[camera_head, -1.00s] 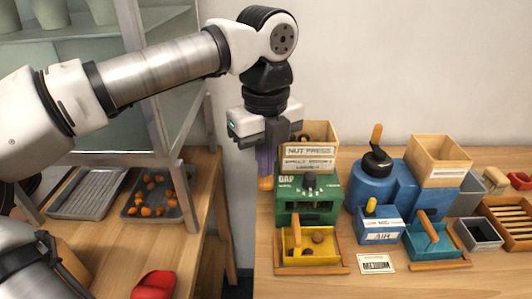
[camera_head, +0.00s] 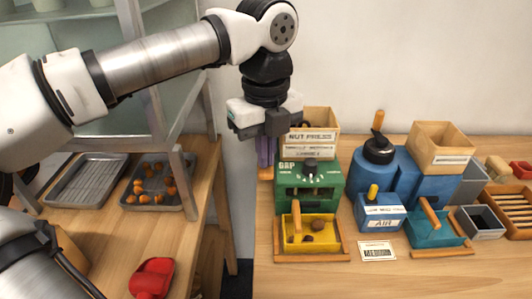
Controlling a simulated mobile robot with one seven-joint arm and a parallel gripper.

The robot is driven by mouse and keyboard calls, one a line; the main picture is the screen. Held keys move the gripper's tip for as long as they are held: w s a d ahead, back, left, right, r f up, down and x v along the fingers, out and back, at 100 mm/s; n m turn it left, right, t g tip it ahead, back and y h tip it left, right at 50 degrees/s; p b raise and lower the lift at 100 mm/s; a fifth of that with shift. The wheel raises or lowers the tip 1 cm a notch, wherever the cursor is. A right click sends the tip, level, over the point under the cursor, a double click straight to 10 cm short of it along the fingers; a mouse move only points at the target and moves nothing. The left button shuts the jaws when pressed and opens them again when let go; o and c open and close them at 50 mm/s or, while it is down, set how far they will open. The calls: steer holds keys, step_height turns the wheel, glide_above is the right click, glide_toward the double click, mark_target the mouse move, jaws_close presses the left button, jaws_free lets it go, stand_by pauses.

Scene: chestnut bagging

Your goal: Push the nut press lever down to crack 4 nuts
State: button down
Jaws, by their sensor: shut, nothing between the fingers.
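The green nut press (camera_head: 310,187) stands at the left of the right-hand bench, with a sign reading NUT PRESS (camera_head: 309,136) above it. A black knob (camera_head: 310,165) shows on its front. A yellow tray (camera_head: 331,251) in front holds a few brown nuts (camera_head: 318,225) and a wooden handle. My gripper (camera_head: 262,136) is shut and empty, pointing down, just above and left of the press's upper part. A purple part with an orange end (camera_head: 265,173) shows below it; I cannot tell if this is the lever. The gap between gripper and press is unclear.
A blue machine (camera_head: 382,180) with an orange-tipped handle, a box marked AIR (camera_head: 381,215), a teal tray (camera_head: 432,243) and a wooden bin (camera_head: 440,150) stand to the right. Left, another bench bears metal trays (camera_head: 88,180), orange nuts and a red scoop (camera_head: 152,280).

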steer(key=shift+f, duration=0.15)
steer(key=shift+f+b, duration=0.85)
steer(key=shift+f, duration=0.15)
steer(key=shift+s, duration=0.1)
